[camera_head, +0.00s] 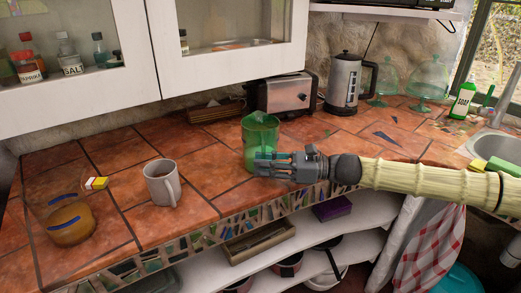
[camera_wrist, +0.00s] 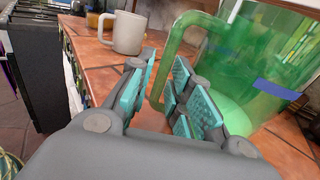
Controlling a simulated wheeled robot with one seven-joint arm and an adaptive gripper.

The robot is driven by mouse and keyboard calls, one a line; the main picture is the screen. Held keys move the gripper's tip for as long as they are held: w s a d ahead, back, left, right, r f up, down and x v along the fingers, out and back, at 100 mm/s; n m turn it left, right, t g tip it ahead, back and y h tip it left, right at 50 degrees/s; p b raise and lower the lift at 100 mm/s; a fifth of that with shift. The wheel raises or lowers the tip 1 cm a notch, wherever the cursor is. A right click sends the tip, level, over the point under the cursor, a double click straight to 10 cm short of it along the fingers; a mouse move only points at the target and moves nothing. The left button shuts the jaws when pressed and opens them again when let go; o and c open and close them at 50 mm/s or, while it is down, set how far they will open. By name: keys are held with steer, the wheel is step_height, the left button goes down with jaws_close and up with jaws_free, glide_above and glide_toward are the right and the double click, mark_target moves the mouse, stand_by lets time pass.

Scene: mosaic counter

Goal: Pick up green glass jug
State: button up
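The green glass jug (camera_head: 262,132) stands upright on the tiled counter, just behind my gripper (camera_head: 260,164), which hides part of its lower body. In the wrist view, the jug (camera_wrist: 270,65) fills the right side, with its handle (camera_wrist: 168,58) on its left. My gripper (camera_wrist: 165,75) is open, with teal pads on both sides. The handle shows in the gap between the fingers, seemingly nearer the right finger. I cannot tell whether any pad touches it.
A grey mug (camera_head: 161,184) stands left of the jug, and a jar (camera_head: 70,222) stands at the far left. A toaster (camera_head: 285,95) and a kettle (camera_head: 345,82) stand behind. The counter's front edge (camera_head: 230,219) runs close below my gripper.

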mark_target(263, 153)
steer(key=shift+a, duration=0.2)
jaws_close()
steer(key=shift+r, duration=0.2)
steer(key=shift+r, duration=1.65)
steer(key=s+d, duration=0.3)
steer(key=s, duration=0.4)
steer(key=s+d+r, duration=0.1)
steer(key=s+d, duration=0.2)
steer(key=s, duration=0.4)
steer(key=shift+s+d+r+b, duration=0.15)
steer(key=shift+s+r+b, duration=0.05)
steer(key=shift+s+b, duration=0.15)
